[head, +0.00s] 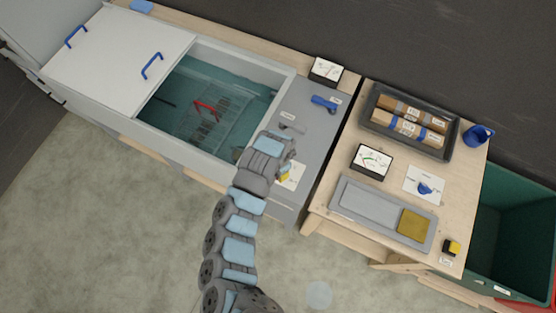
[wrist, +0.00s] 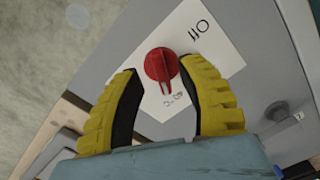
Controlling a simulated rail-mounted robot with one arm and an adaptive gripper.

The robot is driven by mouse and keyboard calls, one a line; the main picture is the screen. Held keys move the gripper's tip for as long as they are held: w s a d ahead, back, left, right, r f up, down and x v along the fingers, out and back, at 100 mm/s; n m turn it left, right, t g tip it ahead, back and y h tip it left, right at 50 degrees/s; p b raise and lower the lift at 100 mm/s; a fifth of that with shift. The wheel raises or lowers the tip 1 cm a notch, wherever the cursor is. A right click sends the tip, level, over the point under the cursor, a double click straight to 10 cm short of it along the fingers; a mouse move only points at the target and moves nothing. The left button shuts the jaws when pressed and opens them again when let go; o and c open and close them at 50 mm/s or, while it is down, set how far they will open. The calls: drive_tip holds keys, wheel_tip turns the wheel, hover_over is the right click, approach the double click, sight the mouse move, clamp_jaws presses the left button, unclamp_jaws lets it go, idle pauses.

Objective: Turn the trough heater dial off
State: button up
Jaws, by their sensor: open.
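The heater dial (wrist: 161,65) is a round red knob on a white label card in the wrist view. The card reads "Off" toward the upper right, and a smaller marking, hard to read, sits below the dial. The dial's pointer is directed down toward that smaller marking. My gripper (wrist: 165,85) is open, its yellow-padded fingers on either side of the lower part of the dial, with no clear contact. In the head view my gripper (head: 286,170) is over the grey panel (head: 292,205) at the trough's right end, and it hides the dial there.
The trough (head: 215,100) holds teal liquid and a wire rack with a red handle (head: 207,108). A blue lever (head: 324,103) and a gauge (head: 327,70) sit farther back.

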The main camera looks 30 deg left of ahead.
drive_tip(key=shift+f, duration=1.05)
clamp_jaws()
